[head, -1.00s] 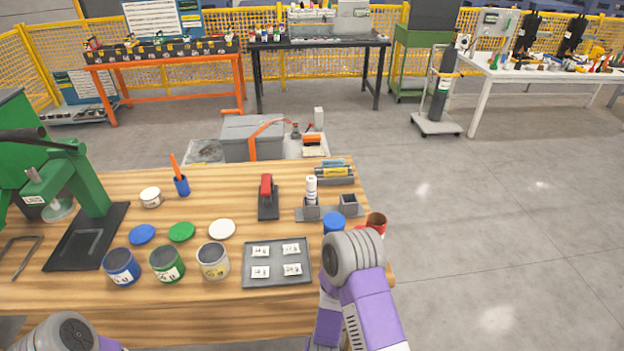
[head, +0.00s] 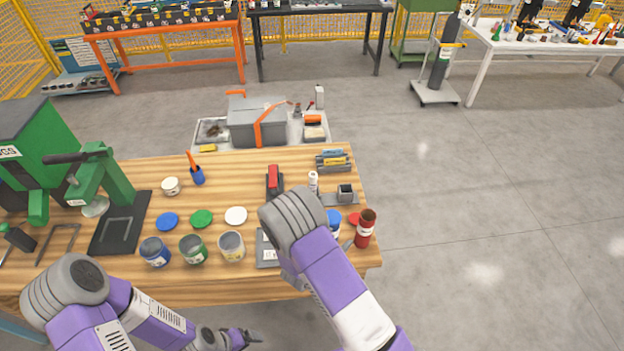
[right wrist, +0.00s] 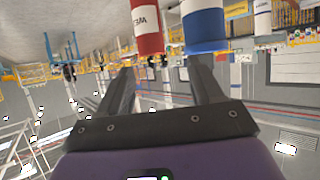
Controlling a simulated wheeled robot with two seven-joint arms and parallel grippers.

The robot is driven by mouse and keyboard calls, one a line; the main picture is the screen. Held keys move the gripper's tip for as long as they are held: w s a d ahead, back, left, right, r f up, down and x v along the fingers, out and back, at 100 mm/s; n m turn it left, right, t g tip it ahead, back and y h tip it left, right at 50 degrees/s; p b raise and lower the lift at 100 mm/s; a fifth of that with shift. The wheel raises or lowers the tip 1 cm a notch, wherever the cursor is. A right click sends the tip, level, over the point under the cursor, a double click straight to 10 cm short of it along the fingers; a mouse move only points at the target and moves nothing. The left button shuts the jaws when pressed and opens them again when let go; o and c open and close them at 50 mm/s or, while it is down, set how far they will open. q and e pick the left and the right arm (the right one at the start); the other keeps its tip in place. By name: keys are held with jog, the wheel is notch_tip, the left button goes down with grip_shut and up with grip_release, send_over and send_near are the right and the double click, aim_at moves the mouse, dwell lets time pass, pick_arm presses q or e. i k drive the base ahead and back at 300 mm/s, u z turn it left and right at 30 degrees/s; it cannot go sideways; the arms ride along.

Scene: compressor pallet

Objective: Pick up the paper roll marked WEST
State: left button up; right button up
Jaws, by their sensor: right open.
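A red roll (head: 365,230) with a white label stands upright at the right edge of the wooden table. In the right wrist view the red roll (right wrist: 146,28) shows label letters that look like "WE"; the rest is cut off. A blue roll (head: 333,221) stands beside it, partly behind my right arm, and also shows in the right wrist view (right wrist: 205,28). My right gripper (right wrist: 163,67) is open and empty, its fingers pointing toward the two rolls. In the head view my right forearm mostly hides it. My left gripper (head: 248,337) is low at the bottom edge; its jaws are unclear.
A white tube (head: 313,182) stands near a grey holder (head: 345,193) behind the rolls. Open paint cans (head: 231,246) stand along the table front. The floor right of the table is clear.

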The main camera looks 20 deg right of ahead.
aim_at(313, 174)
jog(key=i, duration=0.9)
